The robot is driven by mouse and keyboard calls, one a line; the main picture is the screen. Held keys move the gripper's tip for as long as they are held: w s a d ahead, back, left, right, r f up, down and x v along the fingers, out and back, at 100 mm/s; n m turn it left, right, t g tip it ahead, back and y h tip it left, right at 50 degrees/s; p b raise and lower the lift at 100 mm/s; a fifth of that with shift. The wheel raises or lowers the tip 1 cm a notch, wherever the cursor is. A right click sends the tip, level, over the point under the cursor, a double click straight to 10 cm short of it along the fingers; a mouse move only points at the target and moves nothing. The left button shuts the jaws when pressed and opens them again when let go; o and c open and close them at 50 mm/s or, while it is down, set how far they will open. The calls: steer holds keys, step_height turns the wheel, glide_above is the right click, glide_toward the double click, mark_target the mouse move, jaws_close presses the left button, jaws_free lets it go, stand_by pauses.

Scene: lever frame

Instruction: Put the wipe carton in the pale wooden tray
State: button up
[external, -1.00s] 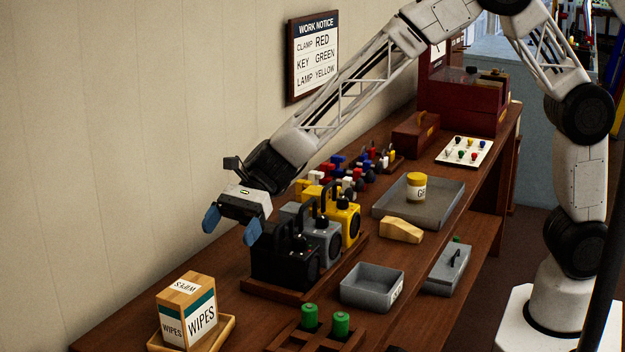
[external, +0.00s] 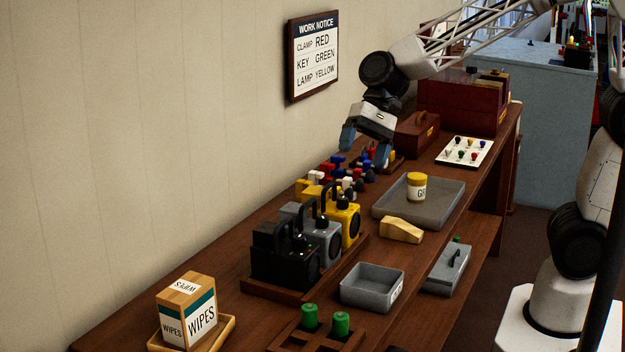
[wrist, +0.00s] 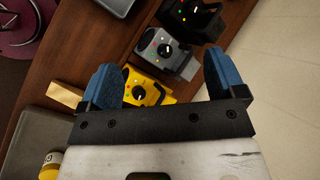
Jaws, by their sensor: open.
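The wipe carton (external: 187,311) is a tan box with a teal band and the word WIPES. It stands upright in the pale wooden tray (external: 222,335) at the near left end of the bench in the external view. My gripper (external: 365,158) is open and empty, with blue fingers pointing down. It is above the row of coloured clamps, far behind the carton. In the wrist view my open fingers (wrist: 163,85) show with nothing between them; the carton and its tray are not in that view.
Black, grey and yellow lamps (external: 318,240) stand in a row on a wooden base; the yellow lamp (wrist: 137,88) also shows in the wrist view. A grey tray (external: 440,208) holds a yellow-lidded jar (external: 416,187). A small grey bin (external: 371,287) and green cylinders (external: 341,324) are nearer.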

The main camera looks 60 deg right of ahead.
steer(key=s+d+n+t+h, duration=0.2)
steer(key=s+d+n+h, duration=0.5)
steer(key=s+d, duration=1.3)
steer(key=shift+s+d, duration=0.3)
steer(key=shift+d, duration=0.75)
